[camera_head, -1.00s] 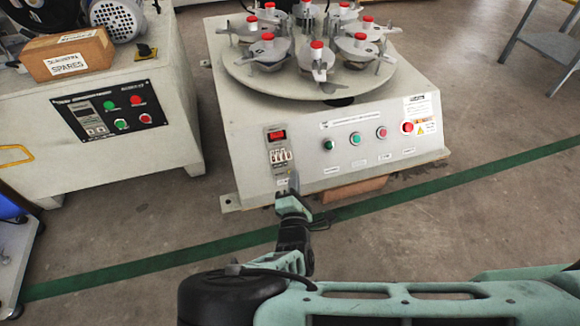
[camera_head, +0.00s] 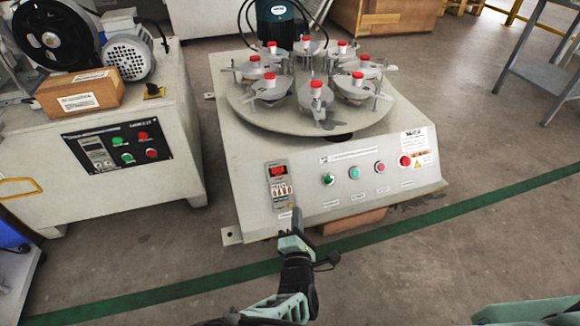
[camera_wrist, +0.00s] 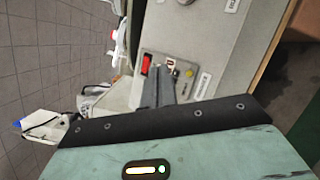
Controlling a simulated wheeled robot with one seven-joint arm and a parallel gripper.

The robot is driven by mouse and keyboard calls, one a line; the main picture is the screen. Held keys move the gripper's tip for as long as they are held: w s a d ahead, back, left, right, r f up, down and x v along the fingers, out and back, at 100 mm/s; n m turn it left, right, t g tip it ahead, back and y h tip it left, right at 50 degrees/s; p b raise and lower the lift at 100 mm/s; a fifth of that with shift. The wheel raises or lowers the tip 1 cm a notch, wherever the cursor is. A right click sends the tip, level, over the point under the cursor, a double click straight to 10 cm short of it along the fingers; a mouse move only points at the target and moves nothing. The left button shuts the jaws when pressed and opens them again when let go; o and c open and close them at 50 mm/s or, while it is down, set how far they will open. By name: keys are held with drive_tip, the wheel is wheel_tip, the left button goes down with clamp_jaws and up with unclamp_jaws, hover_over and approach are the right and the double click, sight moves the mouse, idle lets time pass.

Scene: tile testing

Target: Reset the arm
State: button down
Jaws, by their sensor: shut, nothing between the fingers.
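My gripper (camera_head: 297,222) is in front of the lower left of the testing machine's front panel (camera_head: 345,185), just below its counter and red switch. Its fingers are together with nothing between them. In the wrist view the closed fingers (camera_wrist: 158,88) point at the panel near the red switch (camera_wrist: 146,64). I cannot tell whether the fingertips touch the panel. My forearm reaches up from the bottom edge of the head view.
The machine's round turntable (camera_head: 238,102) carries several red-topped holders. A second machine (camera_head: 180,95) with a cardboard box (camera_head: 80,92) and motor stands at left. A grey metal table (camera_head: 540,65) is at right.

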drive_tip(key=shift+d+r, duration=0.1)
drive_tip(key=s+d+r+m+g+h+p, duration=0.4)
drive_tip(key=s+d+r+m+g+h, duration=0.2)
drive_tip(key=d+r+m+g+h, duration=0.55)
drive_tip(key=s+r+m+g+y+p, duration=0.3)
drive_tip(key=s+r+y, duration=0.4)
drive_tip(key=r, duration=0.7)
drive_tip(key=s+r+m+g+y+p, duration=0.1)
drive_tip(key=s+r+g+y+p, duration=0.4)
drive_tip(key=s+r, duration=0.7)
drive_tip(key=w+r+p, duration=0.3)
drive_tip(key=r+p, duration=3.3)
drive_tip(key=r, duration=0.4)
drive_tip(key=shift+t, duration=0.35)
